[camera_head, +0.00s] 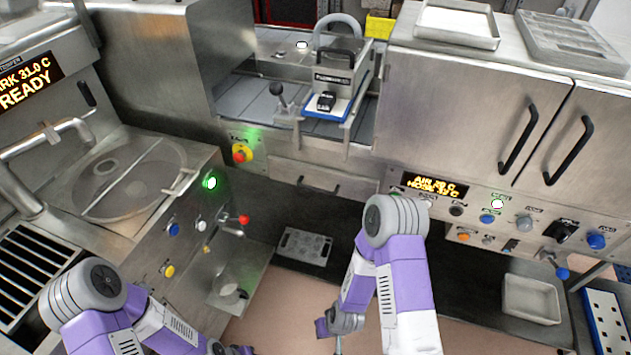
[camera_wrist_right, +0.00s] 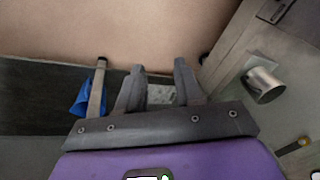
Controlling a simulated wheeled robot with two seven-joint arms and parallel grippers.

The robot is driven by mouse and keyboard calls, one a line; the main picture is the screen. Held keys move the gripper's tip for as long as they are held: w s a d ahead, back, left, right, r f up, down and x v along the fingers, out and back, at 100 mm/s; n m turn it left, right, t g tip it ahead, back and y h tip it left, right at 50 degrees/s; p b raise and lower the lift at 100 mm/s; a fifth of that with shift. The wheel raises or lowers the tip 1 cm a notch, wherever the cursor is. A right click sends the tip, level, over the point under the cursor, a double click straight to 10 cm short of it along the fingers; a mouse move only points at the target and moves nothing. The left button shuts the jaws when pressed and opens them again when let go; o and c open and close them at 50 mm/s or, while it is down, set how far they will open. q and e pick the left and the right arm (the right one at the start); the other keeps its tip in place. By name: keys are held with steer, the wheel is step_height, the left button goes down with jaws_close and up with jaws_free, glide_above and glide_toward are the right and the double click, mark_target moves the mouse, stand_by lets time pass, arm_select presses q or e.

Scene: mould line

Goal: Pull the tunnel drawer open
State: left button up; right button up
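A steel drawer front (camera_head: 284,172) with a slim bar handle (camera_head: 318,187) sits below the central work deck in the head view. It looks shut; no label on it is readable. My right gripper (camera_head: 338,332) is low at the bottom middle of the head view, well below and apart from the handle. In the right wrist view its two fingers (camera_wrist_right: 161,75) are apart with nothing held between them. My left gripper (camera_head: 238,350) is at the bottom edge, mostly cut off, so its opening is hidden. The handle is not seen in the wrist view.
A grey mould tray (camera_head: 304,246) lies on the dark lower surface under the drawer. A steel tray holds a cup (camera_head: 228,290) at left. A cabinet (camera_head: 455,110) with two black handles stands at right, with a knob panel beneath. A pale bin (camera_head: 531,300) is at lower right.

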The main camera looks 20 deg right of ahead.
steer(key=w+d+n+t+h+b, duration=0.1)
steer(key=w+d+n+t+h, duration=0.3)
steer(key=w, duration=0.6)
steer(key=n+t+h+b, duration=0.3)
steer(key=n+t+h, duration=0.55)
steer(key=t, duration=0.25)
glide_toward(315, 188)
steer(key=f+x, duration=0.1)
steer(key=x, duration=0.2)
steer(key=shift+m+h, duration=0.25)
steer(key=shift+h, duration=0.1)
steer(key=b+x, duration=0.1)
steer(key=x, duration=0.6)
steer(key=shift+w+r+b, duration=0.1)
steer(key=shift+b, duration=0.25)
jaws_close()
